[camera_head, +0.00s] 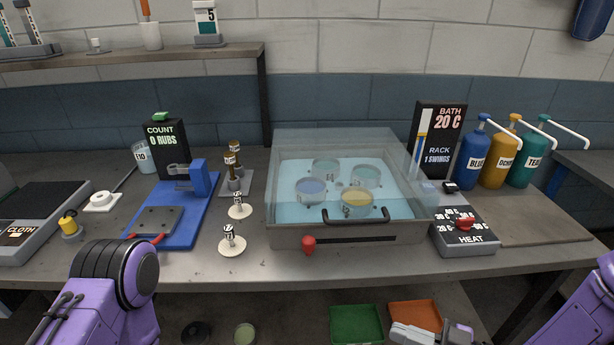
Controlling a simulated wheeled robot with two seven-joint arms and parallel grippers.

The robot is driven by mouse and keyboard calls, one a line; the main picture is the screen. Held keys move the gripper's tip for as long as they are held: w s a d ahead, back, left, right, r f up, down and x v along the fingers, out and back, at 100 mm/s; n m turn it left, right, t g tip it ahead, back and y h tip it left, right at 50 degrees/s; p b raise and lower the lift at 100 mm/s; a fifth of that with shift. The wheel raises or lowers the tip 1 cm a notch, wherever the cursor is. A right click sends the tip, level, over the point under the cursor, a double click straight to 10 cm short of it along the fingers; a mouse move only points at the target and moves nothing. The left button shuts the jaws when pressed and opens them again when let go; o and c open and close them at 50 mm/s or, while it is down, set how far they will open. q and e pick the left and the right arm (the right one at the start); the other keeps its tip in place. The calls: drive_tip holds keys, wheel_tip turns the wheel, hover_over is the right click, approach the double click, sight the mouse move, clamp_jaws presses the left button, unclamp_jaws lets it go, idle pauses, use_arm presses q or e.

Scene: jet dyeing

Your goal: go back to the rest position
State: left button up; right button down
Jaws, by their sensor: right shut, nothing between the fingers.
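My right gripper (418,333) shows at the bottom edge, low in front of the bench and beside the orange tray. Its grey fingers are shut with nothing between them, and part of it is cut off by the frame. My right arm (590,315) shows at the lower right corner. My left arm (110,295) shows as a purple link and black joint at the lower left. My left gripper is outside the picture.
The bench (190,265) holds a clear-lidded water bath (290,238) with several cups, a heat control box (465,240), a blue rubbing device (180,235) and several pump bottles (495,170). Below are a green tray (357,325) and an orange tray (415,312).

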drive_tip(key=w+d+f+m+t+h, duration=0.1)
drive_tip(key=w+d+f+m+h, duration=0.1)
drive_tip(key=d+f+m+h, duration=0.4)
drive_tip(key=w+d+f+m+t+h, duration=0.1)
drive_tip(key=d+f+m+h, duration=0.3)
drive_tip(key=f+m+h, duration=0.35)
drive_tip(key=s+d+f+m+g+h, duration=0.1)
drive_tip(key=s+f+m+g+h, duration=0.1)
drive_tip(key=s+f, duration=0.4)
drive_tip(key=s+d+f+m+g+h, duration=0.1)
drive_tip(key=s+f, duration=0.5)
drive_tip(key=s, duration=0.7)
drive_tip(key=m+g+h, duration=0.1)
drive_tip(key=g+h, duration=0.1)
drive_tip(key=g, duration=0.1)
drive_tip(key=shift+s+d+f+g, duration=0.15)
drive_tip(key=shift+d+f+g, duration=0.05)
drive_tip(key=shift+g, duration=0.2)
